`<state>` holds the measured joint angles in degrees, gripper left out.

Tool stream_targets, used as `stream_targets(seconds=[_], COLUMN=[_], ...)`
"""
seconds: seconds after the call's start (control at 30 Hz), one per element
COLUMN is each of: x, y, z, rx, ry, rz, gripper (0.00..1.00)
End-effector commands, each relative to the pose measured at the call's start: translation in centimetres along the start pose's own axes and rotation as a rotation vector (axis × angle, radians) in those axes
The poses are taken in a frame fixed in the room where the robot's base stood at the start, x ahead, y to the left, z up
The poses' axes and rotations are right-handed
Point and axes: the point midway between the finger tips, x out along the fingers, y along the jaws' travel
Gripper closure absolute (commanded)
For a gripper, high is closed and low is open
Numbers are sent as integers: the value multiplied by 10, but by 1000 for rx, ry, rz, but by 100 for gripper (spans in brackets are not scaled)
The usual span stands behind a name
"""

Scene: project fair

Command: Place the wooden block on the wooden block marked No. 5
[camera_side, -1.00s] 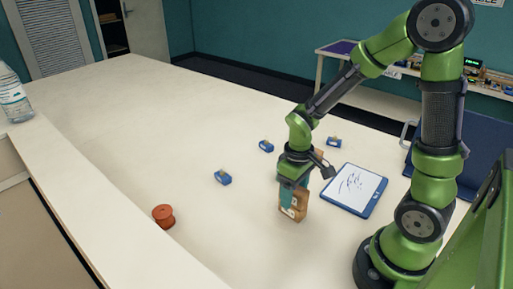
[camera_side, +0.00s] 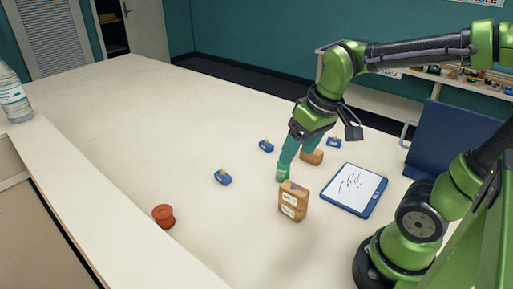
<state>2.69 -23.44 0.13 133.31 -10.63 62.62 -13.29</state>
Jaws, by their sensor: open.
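Two wooden blocks appear stacked at the middle right of the table. The upper wooden block (camera_side: 294,189) sits on the lower wooden block (camera_side: 292,209), roughly in line with it. Each has a pale label on its front, too small to read, so I cannot tell which is No. 5. Another wooden block (camera_side: 312,157) lies behind, partly hidden by my gripper. My gripper (camera_side: 292,163) has teal fingers and is open and empty. It is tilted, above and behind the stack, with one fingertip close to the upper block's top in the picture; I cannot tell whether they touch.
A blue clipboard (camera_side: 378,205) with a marked sheet lies right of the stack. Small blue items (camera_side: 222,178) lie to the left and behind. A red-orange spool (camera_side: 163,215) stands front left, a water bottle (camera_side: 13,95) far left. The table's left half is mostly clear.

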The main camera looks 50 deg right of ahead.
Motion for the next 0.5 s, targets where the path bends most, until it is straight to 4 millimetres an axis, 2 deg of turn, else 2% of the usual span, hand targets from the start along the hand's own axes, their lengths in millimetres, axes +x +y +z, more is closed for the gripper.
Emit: stream_targets(seconds=[0.03, 0.2, 0.5], x=[-10, -30, -37], y=[-6, -22, -27], z=[5, 16, 20], rx=[33, 146, 197], ry=[71, 236, 296], rz=[-32, -136, -184], gripper=[30, 30, 30])
